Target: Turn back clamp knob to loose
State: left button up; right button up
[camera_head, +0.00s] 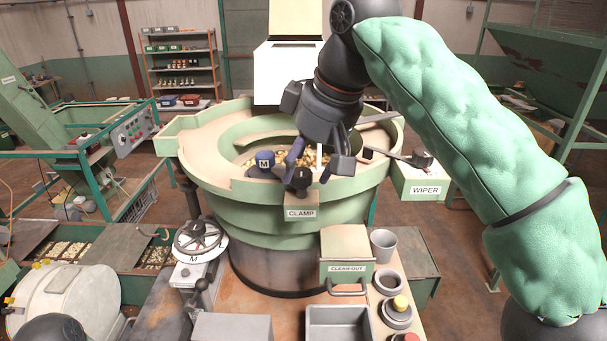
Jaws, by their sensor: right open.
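The clamp knob (301,179) is a dark knob with a pale mark, on the near rim of the green bowl feeder (240,196), just above the CLAMP label (300,214). My right gripper (311,170) reaches down from above with its fingers open and spread around or just above the knob. I cannot tell whether the fingers touch it. The gripper's fingers partly hide the area behind the knob. My left gripper is not in view.
The WIPER box (425,188) is on the right.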

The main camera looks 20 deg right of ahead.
jog(key=shift+x, duration=0.85)
jog(key=shift+s+d, duration=0.1)
jog(key=shift+s, duration=0.05)
grip_shut()
